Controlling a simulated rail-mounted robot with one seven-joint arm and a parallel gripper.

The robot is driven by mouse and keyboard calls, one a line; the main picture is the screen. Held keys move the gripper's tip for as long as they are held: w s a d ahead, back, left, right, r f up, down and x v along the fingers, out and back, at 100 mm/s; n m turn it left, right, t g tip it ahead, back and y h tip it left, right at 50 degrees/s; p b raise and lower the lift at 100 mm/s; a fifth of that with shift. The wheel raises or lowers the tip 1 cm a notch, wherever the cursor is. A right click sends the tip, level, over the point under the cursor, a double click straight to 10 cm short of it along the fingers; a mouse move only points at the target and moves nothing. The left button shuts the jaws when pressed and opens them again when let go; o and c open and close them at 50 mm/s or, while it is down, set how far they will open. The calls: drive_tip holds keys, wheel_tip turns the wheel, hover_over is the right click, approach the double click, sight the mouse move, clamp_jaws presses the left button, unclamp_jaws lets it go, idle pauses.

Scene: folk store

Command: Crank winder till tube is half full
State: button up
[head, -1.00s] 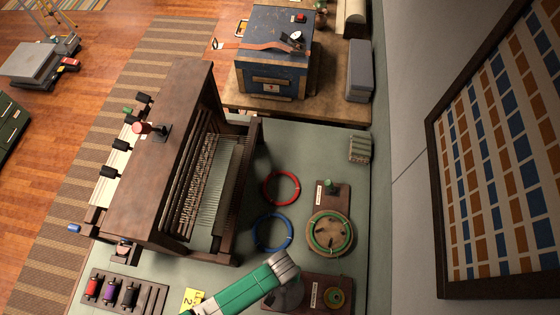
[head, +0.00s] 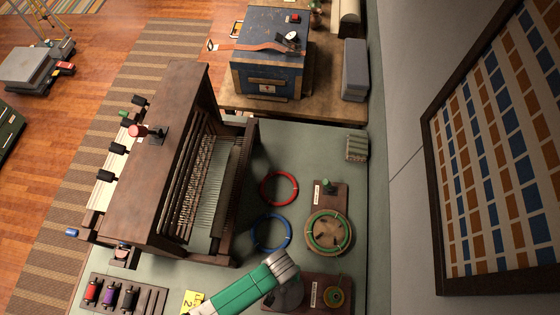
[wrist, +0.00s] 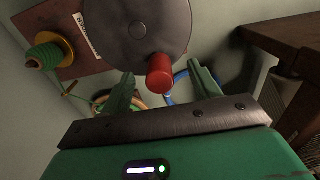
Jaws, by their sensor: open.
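The winder sits on a dark red board (head: 308,280) at the bottom of the head view, partly behind my arm. In the wrist view its round grey crank wheel (wrist: 137,22) carries a red knob (wrist: 160,73). My gripper (wrist: 160,70) has its two green fingers open, one on each side of the knob in that view; I cannot tell whether they touch it. The tube (wrist: 46,56) stands at left with some green thread wound on it, and also shows in the head view (head: 334,296). A green skein lies on the round wooden reel (head: 329,233).
A red ring (head: 279,188) and a blue ring (head: 271,233) lie on the green table. The big wooden loom (head: 165,160) stands left of them. A small board with a green peg (head: 328,186) lies above the reel. A wall is close on the right.

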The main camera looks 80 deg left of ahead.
drive_tip(key=shift+r, duration=3.55)
